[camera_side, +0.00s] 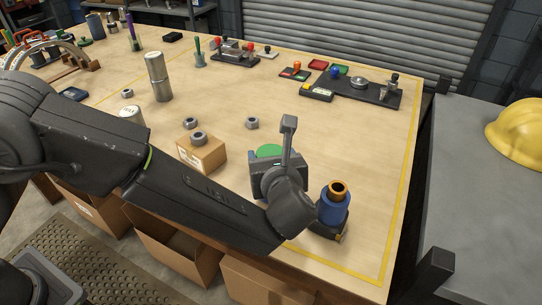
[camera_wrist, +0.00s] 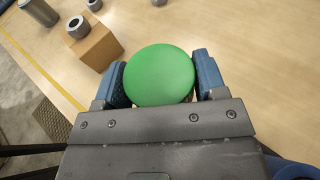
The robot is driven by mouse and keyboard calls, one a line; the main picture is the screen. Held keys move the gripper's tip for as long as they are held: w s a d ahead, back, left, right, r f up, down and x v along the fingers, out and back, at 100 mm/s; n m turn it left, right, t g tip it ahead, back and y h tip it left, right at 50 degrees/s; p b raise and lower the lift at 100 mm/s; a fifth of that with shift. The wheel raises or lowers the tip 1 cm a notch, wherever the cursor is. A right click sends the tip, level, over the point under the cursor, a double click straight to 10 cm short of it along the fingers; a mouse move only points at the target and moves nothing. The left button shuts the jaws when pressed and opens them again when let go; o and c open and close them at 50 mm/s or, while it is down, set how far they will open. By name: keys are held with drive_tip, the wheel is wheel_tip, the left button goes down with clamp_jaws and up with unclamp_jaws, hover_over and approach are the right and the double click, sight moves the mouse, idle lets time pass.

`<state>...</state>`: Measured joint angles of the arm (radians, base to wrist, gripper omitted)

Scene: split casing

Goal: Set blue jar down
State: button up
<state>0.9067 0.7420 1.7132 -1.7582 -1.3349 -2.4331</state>
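My gripper (camera_wrist: 160,84) has its two blue fingers close against opposite sides of a round green top (camera_wrist: 160,75). The body under this top is hidden in the wrist view, so I cannot tell its colour or whether it touches the table. In the side view the green top (camera_side: 268,151) shows just behind my gripper, partly covered by it. A blue jar-shaped thing (camera_side: 334,210) with an orange ring on top stands upright on a dark base, right of my gripper. Something blue (camera_wrist: 296,170) also shows at the lower right corner of the wrist view.
A cardboard box (camera_side: 202,154) with a metal nut on top stands left of the gripper. Loose nuts (camera_side: 252,123) and a tall metal cylinder (camera_side: 158,77) stand farther back. A dark fixture board (camera_side: 360,92) lies at the back right. The table's middle right is clear.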

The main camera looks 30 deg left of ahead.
drive_tip(key=o, duration=0.4)
drive_tip(key=shift+r, duration=0.15)
drive_tip(key=v, duration=0.7)
drive_tip(key=shift+s, duration=0.25)
drive_tip(key=shift+d+r, duration=0.1)
drive_tip(key=shift+r, duration=0.05)
drive_tip(key=w+a+r+m+t+h, duration=0.2)
drive_tip(key=w+a+r+m+h, duration=0.1)
drive_tip(key=w+r+m+h, duration=0.55)
drive_tip(key=s+a+r+m+h, duration=0.4)
drive_tip(key=a+r+m, duration=0.2)
drive_tip(key=r+m, duration=0.6)
drive_tip(key=s+a+f+m+g+y, duration=0.1)
drive_tip(key=s+a+f+m+g, duration=0.1)
drive_tip(key=s+a+f+m, duration=0.2)
drive_tip(key=s+a+f+m+g+y, duration=0.1)
drive_tip(key=s+a+f+m+g, duration=0.2)
drive_tip(key=s+a+m, duration=0.5)
drive_tip(key=s+a+f+m+g+y, duration=0.1)
drive_tip(key=s+a+f+m+g, duration=0.2)
drive_tip(key=s+m, duration=0.8)
drive_tip(key=a+f, duration=0.2)
drive_tip(key=a, duration=0.2)
drive_tip(key=shift+f, duration=0.3)
